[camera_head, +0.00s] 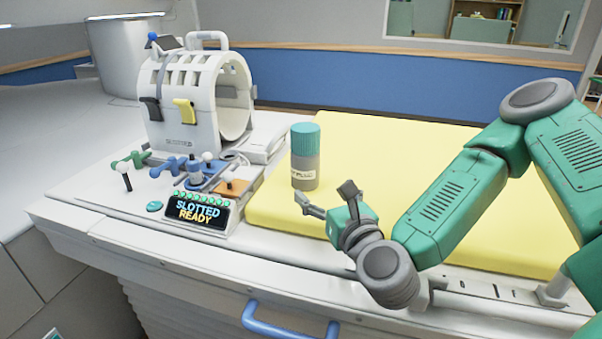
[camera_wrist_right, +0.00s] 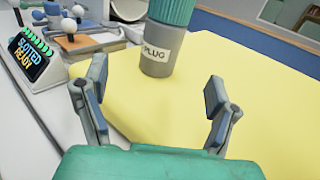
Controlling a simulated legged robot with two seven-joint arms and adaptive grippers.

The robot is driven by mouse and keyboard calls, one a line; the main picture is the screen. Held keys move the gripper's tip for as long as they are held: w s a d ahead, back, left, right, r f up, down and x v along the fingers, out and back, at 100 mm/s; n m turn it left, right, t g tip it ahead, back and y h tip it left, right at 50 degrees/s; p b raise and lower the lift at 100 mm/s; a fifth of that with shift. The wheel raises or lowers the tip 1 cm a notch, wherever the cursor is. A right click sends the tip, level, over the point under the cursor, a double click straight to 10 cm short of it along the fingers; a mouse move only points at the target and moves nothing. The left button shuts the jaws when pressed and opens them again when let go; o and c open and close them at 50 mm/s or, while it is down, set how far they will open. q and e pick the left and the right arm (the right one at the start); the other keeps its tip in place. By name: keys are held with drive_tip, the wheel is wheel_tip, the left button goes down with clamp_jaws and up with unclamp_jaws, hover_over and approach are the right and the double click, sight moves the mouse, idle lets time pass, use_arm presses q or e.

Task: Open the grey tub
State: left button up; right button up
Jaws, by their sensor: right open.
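The grey tub (camera_head: 305,172) stands upright on the yellow pad with a green ribbed lid (camera_head: 305,139) on top. In the right wrist view the tub (camera_wrist_right: 161,52) carries a label reading "PLUG", and its lid (camera_wrist_right: 172,10) is cut off by the top edge. My right gripper (camera_head: 327,197) is open and empty, just in front of the tub. In the wrist view the tub stands beyond the fingertips (camera_wrist_right: 152,82), between their lines, and neither finger touches it. My left gripper is not in view.
The yellow pad (camera_head: 400,150) is clear around the tub. To the left stand a white cylindrical coil (camera_head: 185,100), several levers (camera_head: 190,170) and a display (camera_head: 196,211) reading "SLOTTED READY". A blue handle (camera_head: 290,322) is on the front side.

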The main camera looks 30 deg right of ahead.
sight(308, 170)
drive_tip(key=b+x, duration=0.2)
drive_tip(key=b, duration=0.1)
drive_tip(key=shift+w+f+b, duration=0.1)
drive_tip(key=shift+f+b, duration=0.1)
drive_tip(key=shift+b, duration=0.1)
drive_tip(key=w, duration=0.1)
drive_tip(key=w+d, duration=0.1)
drive_tip(key=w, duration=0.1)
drive_tip(key=w+d, duration=0.1)
drive_tip(key=shift+w+d+p, duration=0.2)
drive_tip(key=shift+w+p, duration=0.1)
drive_tip(key=shift+p, duration=0.1)
drive_tip(key=shift+w+d, duration=0.2)
drive_tip(key=shift+w, duration=0.15)
drive_tip(key=shift+w+a+r, duration=0.1)
drive_tip(key=shift+w+a, duration=0.15)
drive_tip(key=shift+w, duration=0.25)
drive_tip(key=x, duration=0.3)
drive_tip(key=shift+w+a, duration=0.25)
drive_tip(key=shift+w, duration=0.1)
drive_tip(key=shift+w+d, duration=0.3)
drive_tip(key=shift+w, duration=0.1)
drive_tip(key=shift+d+f, duration=0.2)
drive_tip(key=shift+d, duration=0.1)
drive_tip(key=c, duration=0.5)
drive_tip(key=shift+a, duration=0.15)
drive_tip(key=c, duration=1.2)
drive_tip(key=shift+a+r, duration=0.2)
drive_tip(key=shift+r, duration=0.05)
